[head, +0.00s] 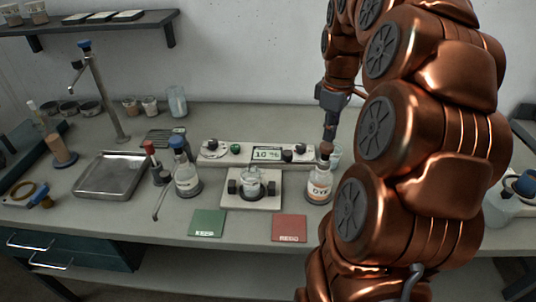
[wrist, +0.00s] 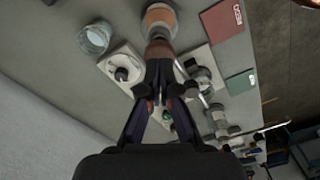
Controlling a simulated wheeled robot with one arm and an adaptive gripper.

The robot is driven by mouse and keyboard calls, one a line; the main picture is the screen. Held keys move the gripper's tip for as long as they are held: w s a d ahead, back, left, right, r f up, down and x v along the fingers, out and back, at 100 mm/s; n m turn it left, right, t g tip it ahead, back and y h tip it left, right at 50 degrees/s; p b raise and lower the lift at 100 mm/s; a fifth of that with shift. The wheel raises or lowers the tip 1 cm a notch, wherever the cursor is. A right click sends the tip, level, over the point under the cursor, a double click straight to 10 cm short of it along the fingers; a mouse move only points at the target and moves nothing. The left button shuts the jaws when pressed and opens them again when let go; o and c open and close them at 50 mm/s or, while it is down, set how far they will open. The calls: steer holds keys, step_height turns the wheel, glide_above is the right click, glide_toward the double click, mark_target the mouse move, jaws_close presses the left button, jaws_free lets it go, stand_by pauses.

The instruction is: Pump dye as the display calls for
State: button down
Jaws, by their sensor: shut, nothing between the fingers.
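The dye bottle (head: 319,188) stands at the right of the mixing area, with orange liquid and a brown pump top (head: 325,149). My gripper (head: 329,136) is shut and empty, pointing down just above that top; I cannot tell whether it touches. In the wrist view the shut fingertips (wrist: 158,80) lie over the pump top, with the orange bottle (wrist: 159,17) beyond. The display (head: 267,155) on the white console reads about "10 %". A small clear vessel (head: 251,181) sits on a white stand (head: 251,203) between two dark knobs.
A blue-capped bottle (head: 186,176) with a spout stands left of the vessel. Green KEEP (head: 207,223) and red REDO (head: 289,228) cards lie at the front. A metal tray (head: 108,176) and tall tap (head: 104,95) are left. A glass beaker (wrist: 93,40) stands near the dye bottle.

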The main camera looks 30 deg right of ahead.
mark_target(328, 145)
steer(key=shift+f+b, duration=1.05)
steer(key=shift+f, duration=1.05)
steer(key=shift+r, duration=0.15)
steer(key=shift+r+p, duration=1.05)
steer(key=shift+r, duration=2.05)
